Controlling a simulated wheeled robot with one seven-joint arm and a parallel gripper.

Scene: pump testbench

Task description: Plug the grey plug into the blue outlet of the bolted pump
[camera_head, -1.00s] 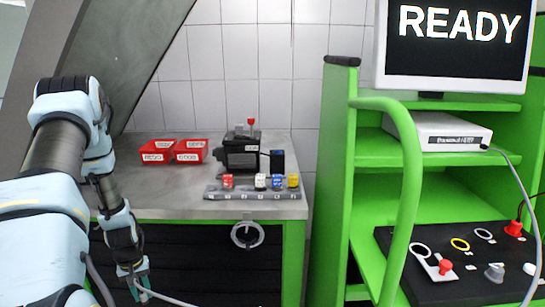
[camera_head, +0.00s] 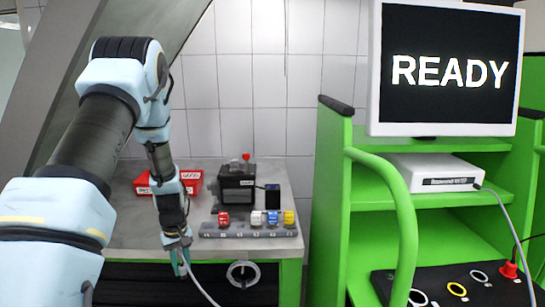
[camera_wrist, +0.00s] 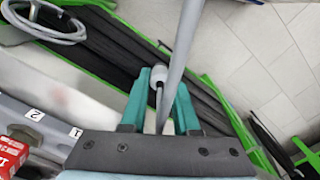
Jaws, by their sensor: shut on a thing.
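My gripper (camera_head: 180,262) is low at the front edge of the bench, left of the connector strip. In the wrist view its teal fingers (camera_wrist: 161,105) are shut on the grey plug (camera_wrist: 158,76), whose grey cable runs up out of the picture. The black pump (camera_head: 237,187) stands on the bench, with a red knob on top. A dark box with a blue edge (camera_head: 272,196) is beside it. In front, the grey strip (camera_head: 215,231) carries red, white, blue (camera_head: 272,218) and yellow connectors. I cannot tell which blue part is the outlet. The plug is apart from them.
Red bins (camera_head: 190,178) sit behind my arm on the bench (camera_head: 130,225). A coiled cable (camera_head: 243,274) hangs at the bench front. A green cart (camera_head: 335,190) with a monitor reading READY (camera_head: 450,75) and a black connector panel (camera_head: 385,284) stands at the right.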

